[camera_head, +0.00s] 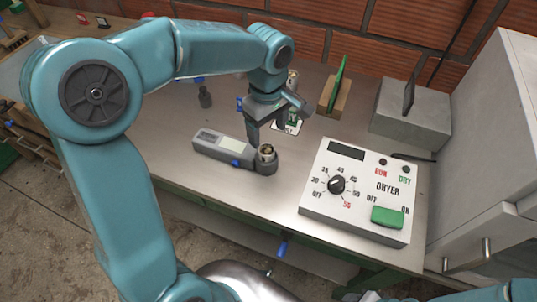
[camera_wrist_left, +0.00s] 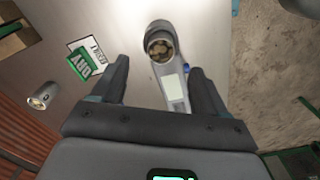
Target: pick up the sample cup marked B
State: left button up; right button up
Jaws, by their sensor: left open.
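My left gripper (camera_head: 273,119) is open and empty above the metal table, behind the grey handheld meter (camera_head: 222,146). It also shows in the left wrist view (camera_wrist_left: 160,82), with its fingers spread. I cannot read a letter on either cup. My right gripper is not in view.
A green and white card (camera_wrist_left: 86,60) lies on the table near the gripper. The dryer control box (camera_head: 365,190) stands at right. Behind are a wooden block (camera_head: 334,98) with a green card and a grey box (camera_head: 410,112). The table's front left is clear.

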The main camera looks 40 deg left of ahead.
aim_at(267, 150)
pick_arm(q)
jog(key=shift+f, duration=0.75)
jog(key=shift+s+a+f, duration=0.1)
jog(key=shift+s+f, duration=0.15)
jog(key=shift+f, duration=0.25)
jog(key=f, duration=0.4)
jog(key=shift+w+p, duration=0.2)
jog(key=shift+p, duration=0.1)
jog(key=shift+f, duration=0.45)
jog(key=c, duration=1)
jog(key=shift+c, duration=0.9)
